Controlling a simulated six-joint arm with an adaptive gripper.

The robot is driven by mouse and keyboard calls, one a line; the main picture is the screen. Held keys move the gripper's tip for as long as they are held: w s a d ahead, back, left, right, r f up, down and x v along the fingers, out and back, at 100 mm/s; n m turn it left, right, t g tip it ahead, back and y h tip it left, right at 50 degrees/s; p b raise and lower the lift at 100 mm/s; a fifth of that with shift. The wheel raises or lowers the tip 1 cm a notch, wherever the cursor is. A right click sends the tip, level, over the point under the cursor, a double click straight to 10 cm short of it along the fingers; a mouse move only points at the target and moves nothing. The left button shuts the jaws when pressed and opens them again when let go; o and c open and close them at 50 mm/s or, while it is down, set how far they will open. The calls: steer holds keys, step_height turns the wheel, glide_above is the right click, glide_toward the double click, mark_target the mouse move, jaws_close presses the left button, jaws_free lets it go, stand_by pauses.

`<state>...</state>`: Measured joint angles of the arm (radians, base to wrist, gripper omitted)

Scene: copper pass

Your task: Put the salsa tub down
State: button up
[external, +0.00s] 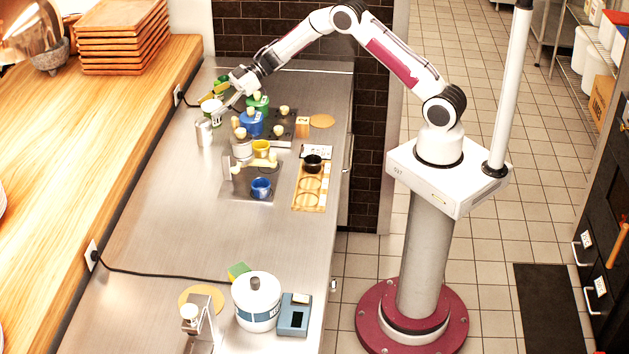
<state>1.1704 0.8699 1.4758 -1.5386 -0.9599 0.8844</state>
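A small white tub with green on it, which looks like the salsa tub (211,106), is at the end of my arm above the far left part of the steel counter. My gripper (219,101) reaches down to the left with its fingers at the tub and appears closed around it. The tub looks roughly upright. Its underside and any gap to the counter are hard to make out at this size.
A steel canister (204,132) stands just below the tub in the picture. Green and blue pots (251,123), a yellow cup (261,148) and a blue cup (261,187) crowd the right side. A wooden board (309,190) lies nearer the edge. The counter's middle (180,225) is clear.

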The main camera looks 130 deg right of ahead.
steer(key=shift+r, duration=0.15)
steer(key=d+v, duration=0.1)
steer(key=v, duration=1.1)
steer(key=shift+a, duration=0.45)
stand_by(0.4)
